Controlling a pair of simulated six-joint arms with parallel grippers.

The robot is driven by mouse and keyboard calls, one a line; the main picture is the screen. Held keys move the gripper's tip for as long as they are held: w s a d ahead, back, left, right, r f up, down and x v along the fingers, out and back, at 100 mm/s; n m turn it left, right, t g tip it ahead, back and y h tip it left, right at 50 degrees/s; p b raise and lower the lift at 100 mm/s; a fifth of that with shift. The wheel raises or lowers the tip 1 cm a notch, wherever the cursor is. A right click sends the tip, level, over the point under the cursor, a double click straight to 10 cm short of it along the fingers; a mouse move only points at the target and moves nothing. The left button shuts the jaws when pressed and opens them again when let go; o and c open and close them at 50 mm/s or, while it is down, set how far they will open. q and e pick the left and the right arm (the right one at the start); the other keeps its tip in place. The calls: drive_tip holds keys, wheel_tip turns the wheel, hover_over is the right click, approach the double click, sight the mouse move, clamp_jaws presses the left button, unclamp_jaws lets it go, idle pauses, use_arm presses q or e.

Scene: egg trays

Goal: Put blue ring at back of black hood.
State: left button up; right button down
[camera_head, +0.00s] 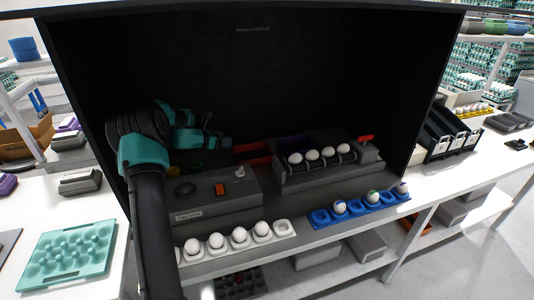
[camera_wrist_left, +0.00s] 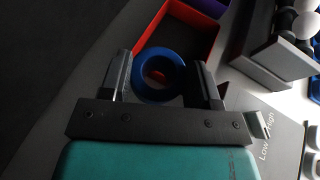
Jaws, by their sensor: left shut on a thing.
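The black hood (camera_head: 240,75) is a large dark enclosure, open at the front, over the bench. My left gripper (camera_head: 226,141) reaches inside it from the left, above and behind the grey box with the orange switch. In the left wrist view, my left gripper (camera_wrist_left: 162,72) is shut on the blue ring (camera_wrist_left: 153,95), which sits between the two fingers. The ring cannot be made out in the head view. The back of the hood is dark. My right gripper is not in view.
A red-walled tray (camera_wrist_left: 212,44) lies just beyond the ring, and also shows in the head view (camera_head: 252,149). A grey egg device (camera_head: 325,177) stands to the right. The grey switch box (camera_head: 215,197), a white egg tray (camera_head: 282,227) and a blue egg tray (camera_head: 320,217) stand in front.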

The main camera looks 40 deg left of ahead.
use_arm(q)
drive_tip(key=shift+f, duration=0.15)
hover_over(226, 165)
drive_tip(key=shift+a+f, duration=0.15)
drive_tip(key=shift+f, duration=2.85)
drive_tip(key=shift+f, duration=1.9)
drive_tip(key=o, duration=0.6)
drive_tip(key=shift+f, duration=0.1)
drive_tip(key=shift+o, duration=0.2)
